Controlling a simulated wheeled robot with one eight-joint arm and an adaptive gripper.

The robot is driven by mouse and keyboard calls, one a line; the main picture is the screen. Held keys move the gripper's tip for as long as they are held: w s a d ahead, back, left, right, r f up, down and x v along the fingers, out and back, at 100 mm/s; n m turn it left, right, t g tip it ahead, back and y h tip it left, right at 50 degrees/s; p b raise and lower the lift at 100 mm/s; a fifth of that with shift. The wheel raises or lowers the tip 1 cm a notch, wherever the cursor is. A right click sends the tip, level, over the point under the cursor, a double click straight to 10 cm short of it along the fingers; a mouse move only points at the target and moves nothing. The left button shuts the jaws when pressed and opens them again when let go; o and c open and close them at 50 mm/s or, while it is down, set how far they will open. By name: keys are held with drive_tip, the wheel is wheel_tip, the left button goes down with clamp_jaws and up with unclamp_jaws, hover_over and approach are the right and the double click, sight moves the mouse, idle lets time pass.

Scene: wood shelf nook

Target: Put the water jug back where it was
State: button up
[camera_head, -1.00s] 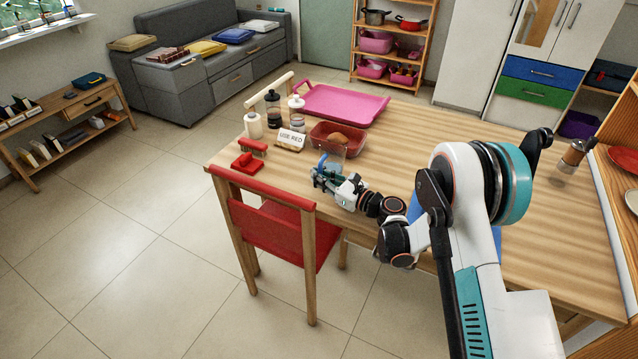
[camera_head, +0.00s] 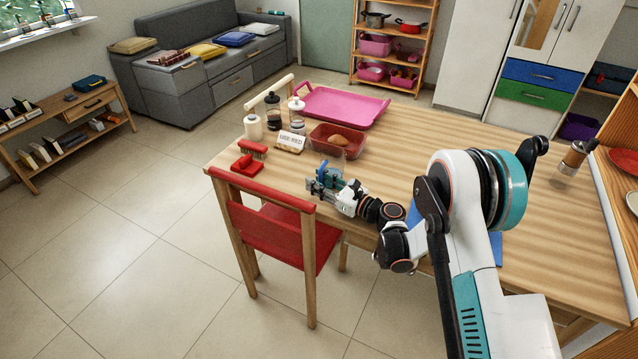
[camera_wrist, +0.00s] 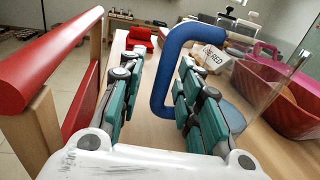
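The water jug is clear, with a blue handle (camera_wrist: 165,75) and a blue round base (camera_wrist: 233,116) in the wrist view. It appears upright on the wooden table. In the head view its clear body (camera_head: 334,157) is faint, just behind my gripper (camera_head: 322,182) near the table's front-left edge. In the wrist view my gripper (camera_wrist: 155,100) is open, with one finger on each side of the handle. A clear gap shows between the left finger and the handle. The right finger lies close to the handle; I cannot tell whether they touch.
A red basket with bread (camera_head: 352,151), a "USE RED" sign (camera_head: 291,141), a red object (camera_head: 247,163), bottles (camera_head: 297,115) and a pink tray (camera_head: 345,105) stand beyond. A red chair (camera_head: 270,235) is at the table's front. The table's middle (camera_head: 440,135) is clear.

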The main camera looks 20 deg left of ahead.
drive_tip(key=p+v, duration=0.2)
drive_tip(key=v, duration=1)
drive_tip(key=shift+r, duration=0.1)
drive_tip(key=shift+w+d+r, duration=0.1)
drive_tip(key=shift+w+r, duration=0.05)
drive_tip(key=shift+r, duration=0.15)
drive_tip(key=s+d+r+n+t+h, duration=0.1)
drive_tip(key=s+d+r+n+h, duration=0.1)
drive_tip(key=d+r+n+h, duration=0.45)
drive_tip(key=s+d+r+n+h, duration=0.25)
drive_tip(key=d+r, duration=0.45)
drive_tip(key=r, duration=0.6)
drive_tip(key=s+d+r+n+t+h, duration=0.1)
drive_tip(key=s+d+r+n+h, duration=0.2)
drive_tip(key=s+d, duration=2.1)
drive_tip(key=n+h, duration=0.5)
drive_tip(key=n, duration=0.4)
drive_tip(key=shift+s+r+t, duration=0.3)
drive_tip(key=shift+s+r, duration=0.05)
drive_tip(key=shift+s, duration=0.05)
